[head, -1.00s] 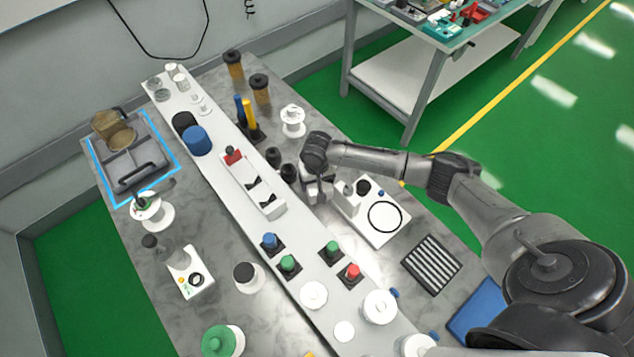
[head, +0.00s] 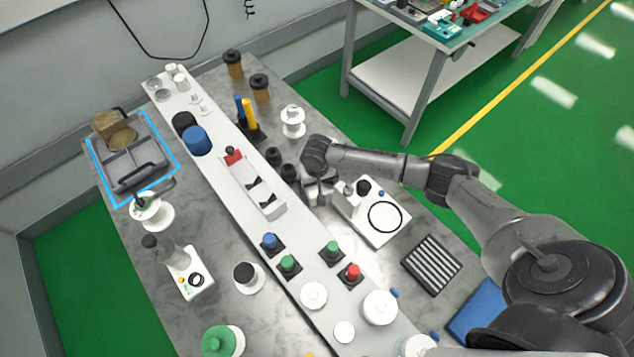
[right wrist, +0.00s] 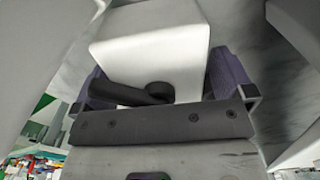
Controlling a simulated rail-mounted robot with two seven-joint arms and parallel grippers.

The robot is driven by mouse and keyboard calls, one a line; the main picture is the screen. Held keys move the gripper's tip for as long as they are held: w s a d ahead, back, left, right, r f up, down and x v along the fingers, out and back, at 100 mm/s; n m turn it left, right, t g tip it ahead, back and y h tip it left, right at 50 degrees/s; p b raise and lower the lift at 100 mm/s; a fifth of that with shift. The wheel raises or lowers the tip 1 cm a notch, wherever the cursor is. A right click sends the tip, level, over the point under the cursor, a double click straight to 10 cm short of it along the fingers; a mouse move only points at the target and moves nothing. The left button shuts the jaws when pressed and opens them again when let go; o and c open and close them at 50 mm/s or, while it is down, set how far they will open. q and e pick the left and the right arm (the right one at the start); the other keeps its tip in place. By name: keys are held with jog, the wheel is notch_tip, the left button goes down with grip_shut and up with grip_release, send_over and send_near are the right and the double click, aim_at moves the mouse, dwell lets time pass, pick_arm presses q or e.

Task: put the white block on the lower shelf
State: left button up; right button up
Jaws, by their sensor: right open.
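A white block (right wrist: 150,50) fills the middle of the right wrist view, with a dark rounded bar across its near side. The purple-padded fingers of my right gripper (right wrist: 165,85) stand on both sides of it, open. In the head view my right gripper (head: 318,192) is low over the grey bench, beside the raised white strip. The block is mostly hidden by the gripper there, and I cannot make it out surely. A white lower shelf (head: 385,78) shows under the table at the back. My left gripper is not in view.
A white device with a black ring (head: 385,216) stands close right of the gripper. Black knobs (head: 288,172) and a white spool (head: 293,122) are near it. The raised strip (head: 225,195) carries several parts. A grey tray (head: 130,160) is at left. Green floor separates the bench and back table.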

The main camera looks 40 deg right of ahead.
notch_tip(320, 180, up, 12)
jog(key=shift+r+p, duration=0.1)
jog(key=shift+p, duration=0.6)
